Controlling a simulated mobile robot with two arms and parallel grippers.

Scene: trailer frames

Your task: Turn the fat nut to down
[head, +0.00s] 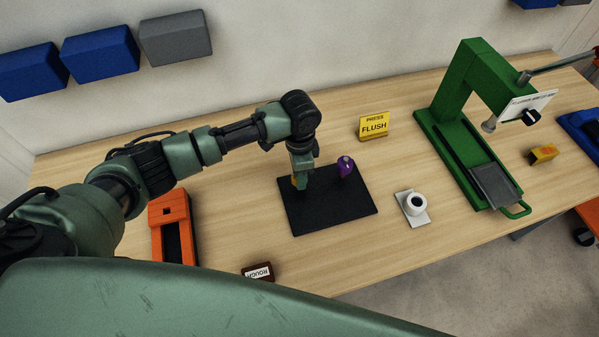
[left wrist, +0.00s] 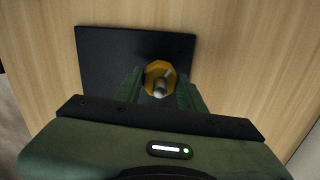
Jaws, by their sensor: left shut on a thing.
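The fat nut (left wrist: 154,70) is gold-yellow with a grey stud (left wrist: 160,89) in its middle, seen in the left wrist view between my fingers. In the head view only a yellowish sliver of the nut (head: 295,182) shows beside my fingers. My left gripper (head: 301,178) points down over the left part of a black plate (head: 333,213) and is shut on the nut. The left wrist view shows the fingers (left wrist: 159,84) on both sides of it. A purple piece (head: 346,166) stands on the plate to the right. My right gripper is not in view.
An orange holder (head: 167,215) is left; a "ROUGH" block (head: 258,272) is at the front.

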